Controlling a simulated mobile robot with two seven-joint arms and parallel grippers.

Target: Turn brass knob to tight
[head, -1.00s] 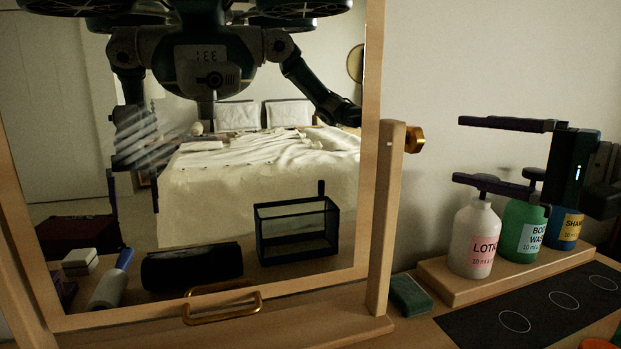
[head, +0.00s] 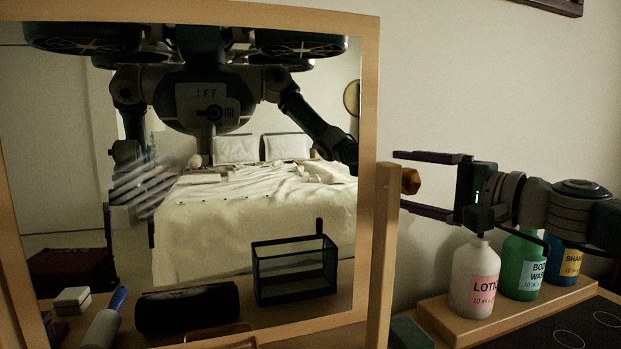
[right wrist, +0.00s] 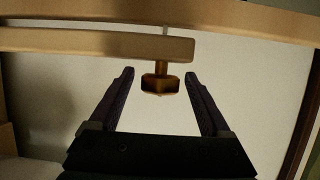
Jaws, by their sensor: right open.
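The brass knob (head: 410,181) sticks out from the right side of the mirror's wooden post (head: 382,250). In the right wrist view the knob (right wrist: 160,84) hangs on its short shaft between the fingertips. My right gripper (head: 397,182) is open, with one finger above and one below the knob's level in the head view. Its fingertips (right wrist: 159,76) lie on either side of the knob with a gap on both sides, so it holds nothing. My left gripper shows only as a reflection in the mirror.
The lotion bottle (head: 474,282), green body wash bottle (head: 522,262) and blue shampoo bottle (head: 566,262) stand on a wooden tray (head: 500,320) below my right arm.

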